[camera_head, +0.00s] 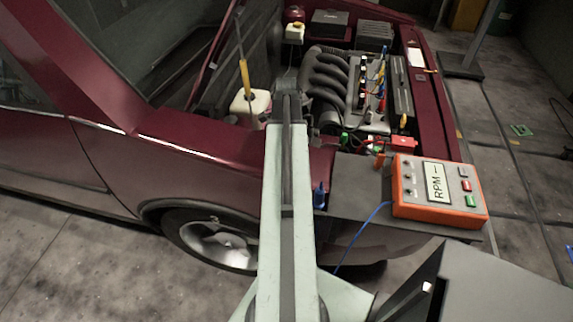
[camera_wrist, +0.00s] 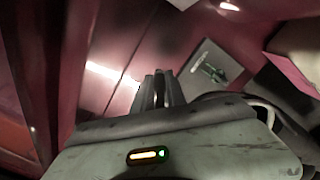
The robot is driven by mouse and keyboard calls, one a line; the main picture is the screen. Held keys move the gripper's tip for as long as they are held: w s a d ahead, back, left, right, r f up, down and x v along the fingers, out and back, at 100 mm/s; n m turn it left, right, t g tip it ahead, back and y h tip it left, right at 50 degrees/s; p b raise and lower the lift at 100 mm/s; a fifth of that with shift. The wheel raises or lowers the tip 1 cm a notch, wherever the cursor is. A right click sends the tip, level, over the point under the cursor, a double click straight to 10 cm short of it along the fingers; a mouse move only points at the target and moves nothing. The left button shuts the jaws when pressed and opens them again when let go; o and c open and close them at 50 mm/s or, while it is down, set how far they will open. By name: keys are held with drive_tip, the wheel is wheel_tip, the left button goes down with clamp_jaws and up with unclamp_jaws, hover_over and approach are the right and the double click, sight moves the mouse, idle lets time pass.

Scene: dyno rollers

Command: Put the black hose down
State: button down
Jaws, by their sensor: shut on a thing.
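My gripper (camera_head: 287,78) reaches over the engine bay of the dark red car in the head view. In the wrist view my gripper (camera_wrist: 161,78) is shut, and a narrow dark strip, the black hose (camera_wrist: 160,90), shows between its fingers. Most of the hose is hidden by the fingers and arm, so I cannot tell its length or whether it touches anything below. Black curved engine pipes (camera_head: 325,75) lie just right of the gripper in the head view.
A white reservoir (camera_head: 250,105) stands left of the gripper. The orange RPM meter (camera_head: 437,190) rests on a grey surface at the right, with a blue cable (camera_head: 365,228). Coloured leads (camera_head: 381,85) cross the engine. In the wrist view, red bodywork (camera_wrist: 115,60) lies close around the gripper.

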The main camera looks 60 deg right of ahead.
wheel_tip(320, 180, down, 5)
drive_tip(key=b, duration=0.4)
drive_tip(key=shift+r, duration=0.45)
drive_tip(key=shift+f, duration=0.2)
drive_tip(key=c, duration=1.4)
unclamp_jaws()
drive_tip(key=shift+o, duration=0.2)
drive_tip(key=shift+r, duration=0.15)
wheel_tip(320, 180, up, 12)
drive_tip(key=p, duration=1.2)
drive_tip(key=shift+r, duration=0.1)
